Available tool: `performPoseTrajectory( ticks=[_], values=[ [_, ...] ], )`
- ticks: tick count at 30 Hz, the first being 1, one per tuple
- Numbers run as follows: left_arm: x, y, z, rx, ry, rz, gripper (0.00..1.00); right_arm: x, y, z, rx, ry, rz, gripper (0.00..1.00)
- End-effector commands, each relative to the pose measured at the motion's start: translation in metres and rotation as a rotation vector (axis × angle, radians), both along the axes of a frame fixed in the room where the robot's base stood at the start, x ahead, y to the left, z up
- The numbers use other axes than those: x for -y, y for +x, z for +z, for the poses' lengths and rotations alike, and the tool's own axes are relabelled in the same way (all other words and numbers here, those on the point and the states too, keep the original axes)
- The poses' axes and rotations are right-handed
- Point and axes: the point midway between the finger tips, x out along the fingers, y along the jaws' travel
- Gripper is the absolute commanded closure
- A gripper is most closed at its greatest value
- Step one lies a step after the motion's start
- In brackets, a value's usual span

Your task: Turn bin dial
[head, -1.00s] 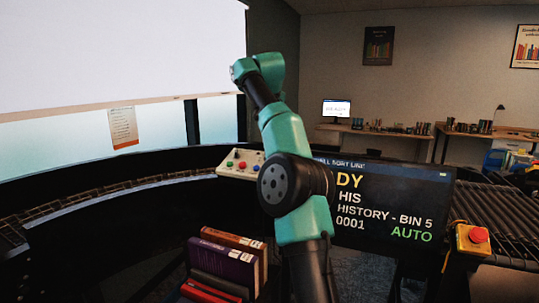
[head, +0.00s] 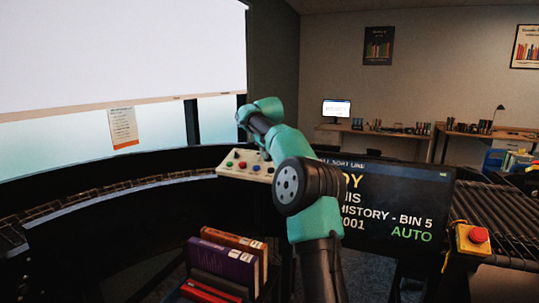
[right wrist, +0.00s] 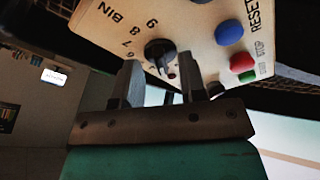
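The bin dial (right wrist: 160,52) is a black knob on the cream control panel (right wrist: 205,50), beside printed numbers and the word BIN in the right wrist view. Which number it points to is unclear. My right gripper (right wrist: 159,70) is open, with its two fingers apart just short of the dial. The dial lies between and beyond the fingertips, and I see no contact. In the head view the panel (head: 232,168) is partly behind my right arm, and the fingertips are hidden. My left gripper is not in view.
The panel also carries a blue button (right wrist: 229,32), a red button (right wrist: 242,62) and other small controls. A dark screen (head: 400,190) reads HISTORY - BIN 5 and AUTO. Books (head: 222,262) stand in front, and a red emergency button (head: 478,235) is at the right.

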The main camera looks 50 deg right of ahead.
Motion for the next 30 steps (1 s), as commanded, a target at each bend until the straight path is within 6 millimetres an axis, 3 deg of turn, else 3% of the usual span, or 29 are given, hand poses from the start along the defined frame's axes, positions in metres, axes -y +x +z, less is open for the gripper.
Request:
performPoseTrajectory(
  ticks=[5,14,26,30],
  values=[
    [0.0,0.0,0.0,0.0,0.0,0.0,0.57,0.005,0.0036,-0.0114,0.0,0.0,-0.001,0.62],
    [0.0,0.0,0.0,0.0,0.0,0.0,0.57,0.0053,0.0044,-0.0127,0.001,0.0,-0.001,0.62],
    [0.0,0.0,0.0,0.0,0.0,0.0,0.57,0.0051,0.0043,-0.0125,0.001,0.0,-0.001,1.0],
    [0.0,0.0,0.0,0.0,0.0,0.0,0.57,0.0051,0.0043,-0.0125,0.001,0.0,-0.001,1.0]
  ],
)
